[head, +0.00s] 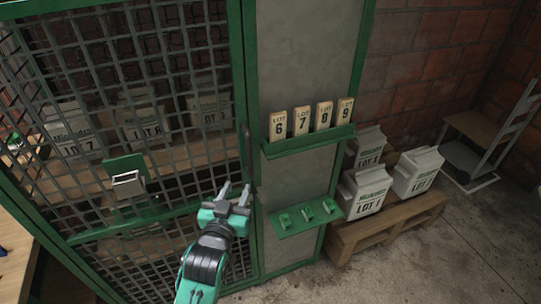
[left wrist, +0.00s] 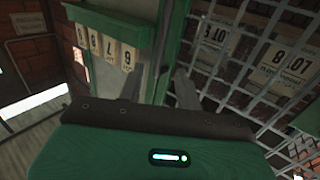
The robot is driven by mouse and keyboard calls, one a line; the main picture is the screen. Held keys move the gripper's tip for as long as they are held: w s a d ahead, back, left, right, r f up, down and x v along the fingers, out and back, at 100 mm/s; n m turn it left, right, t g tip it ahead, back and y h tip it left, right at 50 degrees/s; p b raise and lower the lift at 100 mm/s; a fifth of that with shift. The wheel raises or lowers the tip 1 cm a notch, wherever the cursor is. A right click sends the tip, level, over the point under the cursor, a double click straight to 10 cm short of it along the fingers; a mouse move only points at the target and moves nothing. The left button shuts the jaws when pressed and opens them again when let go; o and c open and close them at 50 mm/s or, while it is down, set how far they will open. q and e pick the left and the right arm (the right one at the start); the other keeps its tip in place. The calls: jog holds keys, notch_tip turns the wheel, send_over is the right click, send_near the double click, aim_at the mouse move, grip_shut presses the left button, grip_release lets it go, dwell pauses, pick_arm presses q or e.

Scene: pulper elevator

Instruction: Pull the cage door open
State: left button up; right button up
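The cage door (head: 190,130) is grey wire mesh in a green frame and appears shut against the green post on its right. A dark upright bar, apparently the handle (head: 247,148), is at its right edge. My left gripper (head: 235,190) is in front of the door's lower right edge, below the bar. Its two fingers are apart with nothing seen between them. In the left wrist view the fingers (left wrist: 173,85) point at the green post (left wrist: 175,40), with mesh to the right. I cannot tell whether they touch anything. My right gripper is not in view.
A green rack of lot tags (head: 310,138) and a lower green shelf (head: 305,220) stick out from the panel right of the door. A hand truck (head: 500,140) stands behind. Floor is clear front right.

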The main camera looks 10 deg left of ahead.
aim_at(249, 158)
pick_arm(q)
jog(key=w+p, duration=0.2)
jog(key=w, duration=1.1)
jog(key=shift+w+a+p, duration=0.15)
jog(key=shift+w+p, duration=0.15)
jog(key=shift+p, duration=0.05)
grip_shut()
